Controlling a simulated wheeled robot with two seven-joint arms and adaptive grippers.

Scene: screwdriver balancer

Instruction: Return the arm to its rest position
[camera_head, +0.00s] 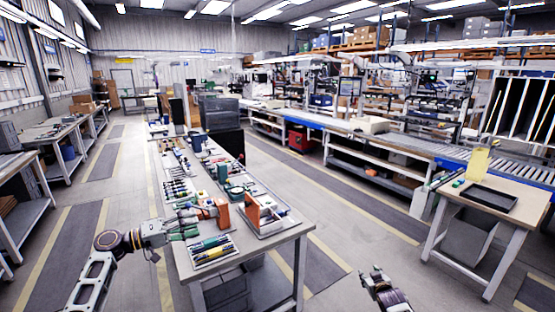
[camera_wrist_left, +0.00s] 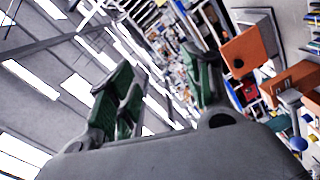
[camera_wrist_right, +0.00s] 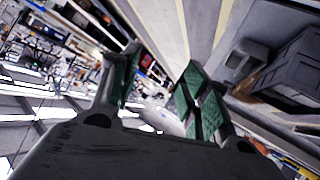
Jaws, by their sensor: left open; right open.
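My left arm reaches in from the left of the head view. Its gripper (camera_head: 186,228) is at the left edge of the tool table (camera_head: 255,254), near an orange block. In the left wrist view the green-padded fingers (camera_wrist_left: 160,95) stand apart with nothing between them. My right gripper (camera_head: 376,283) is low in the head view, over the floor to the right of the table. In the right wrist view its green-padded fingers (camera_wrist_right: 158,95) are apart and empty. No screwdriver is seen in either gripper.
The table holds an orange block (camera_head: 222,212), an orange holder (camera_head: 252,210) in a tray, and a tray of pens or screwdrivers (camera_head: 211,250) close to my left gripper. A wooden-topped table (camera_head: 520,212) with a black tray (camera_head: 487,198) stands at right. The aisle floor (camera_head: 340,225) between is clear.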

